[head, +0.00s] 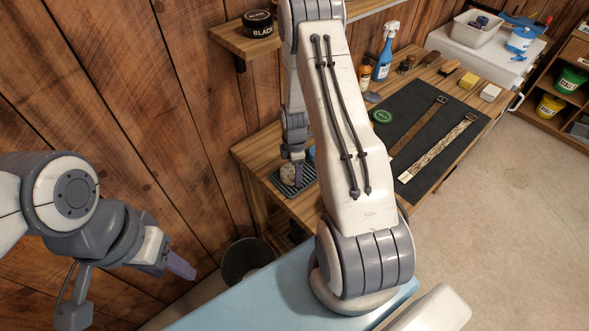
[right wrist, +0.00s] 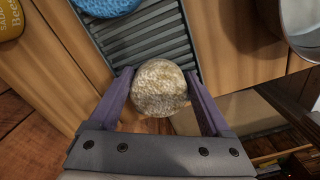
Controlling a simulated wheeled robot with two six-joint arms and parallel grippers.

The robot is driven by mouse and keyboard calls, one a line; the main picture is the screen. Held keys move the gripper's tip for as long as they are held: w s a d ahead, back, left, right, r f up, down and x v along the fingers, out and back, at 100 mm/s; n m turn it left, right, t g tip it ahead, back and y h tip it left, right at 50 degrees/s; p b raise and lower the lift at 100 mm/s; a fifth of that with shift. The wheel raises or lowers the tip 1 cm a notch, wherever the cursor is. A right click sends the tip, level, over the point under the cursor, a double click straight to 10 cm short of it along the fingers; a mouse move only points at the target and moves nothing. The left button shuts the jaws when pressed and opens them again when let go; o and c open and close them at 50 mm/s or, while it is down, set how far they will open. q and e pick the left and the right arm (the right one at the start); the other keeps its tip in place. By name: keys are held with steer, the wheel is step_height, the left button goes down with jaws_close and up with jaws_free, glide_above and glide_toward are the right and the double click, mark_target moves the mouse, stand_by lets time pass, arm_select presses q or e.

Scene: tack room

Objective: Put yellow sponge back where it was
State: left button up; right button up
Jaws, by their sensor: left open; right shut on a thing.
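A round, pale yellow, rough-textured sponge (right wrist: 160,88) sits between the purple fingers of my right gripper (right wrist: 160,76), which is shut on it. In the head view the sponge (head: 288,173) shows small beside the right gripper (head: 292,157), partly hidden. It is at the near end of a dark slatted rack (right wrist: 150,38) on the wooden bench; I cannot tell whether it touches the rack. A blue sponge (right wrist: 106,4) lies farther along the rack. My left gripper (head: 180,266) is open and empty, low at the left, away from the bench.
A yellow block (head: 468,81) and a whitish block (head: 490,92) stand at the bench's far right. A dark mat (head: 432,112) holds two straps. A blue spray bottle (head: 386,52) stands behind. A metal container (right wrist: 303,22) is right of the rack. A bin (head: 246,259) stands below.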

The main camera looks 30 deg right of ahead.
steer(key=shift+f, duration=0.15)
steer(key=o, duration=1.6)
steer(key=shift+c, duration=0.2)
